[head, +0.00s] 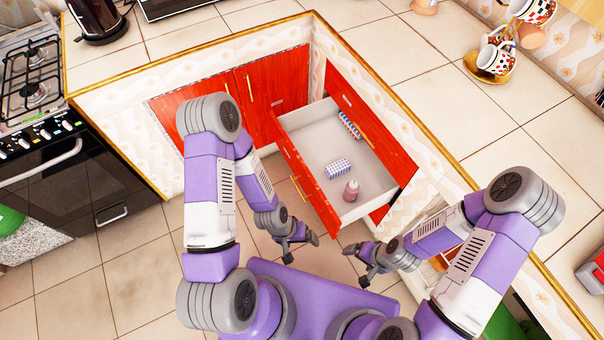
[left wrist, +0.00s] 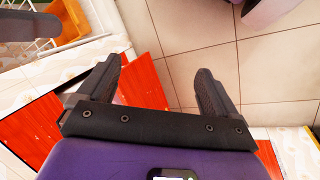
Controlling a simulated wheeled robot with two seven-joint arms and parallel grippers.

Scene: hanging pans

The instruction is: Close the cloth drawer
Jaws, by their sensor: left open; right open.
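The open drawer (head: 312,140) has a red front (head: 305,181) and a pale inside, and it sticks out from the red cabinet in the inner corner of the counter. It holds a blue-and-white patterned roll (head: 339,169), a similar one at the back (head: 349,125) and a pink bottle (head: 351,191). My left gripper (head: 301,248) is open and empty, in front of and below the drawer front. It also shows in the left wrist view (left wrist: 160,88) with its fingers apart over floor tiles. My right gripper (head: 356,264) is open and empty, to the right of my left one.
Tiled counters (head: 430,75) with gold edges surround the corner on two sides. A stove (head: 50,120) stands at the left. A kettle (head: 97,20) and patterned cups (head: 496,58) stand on the counters. Tiled floor (head: 125,270) is clear at the lower left.

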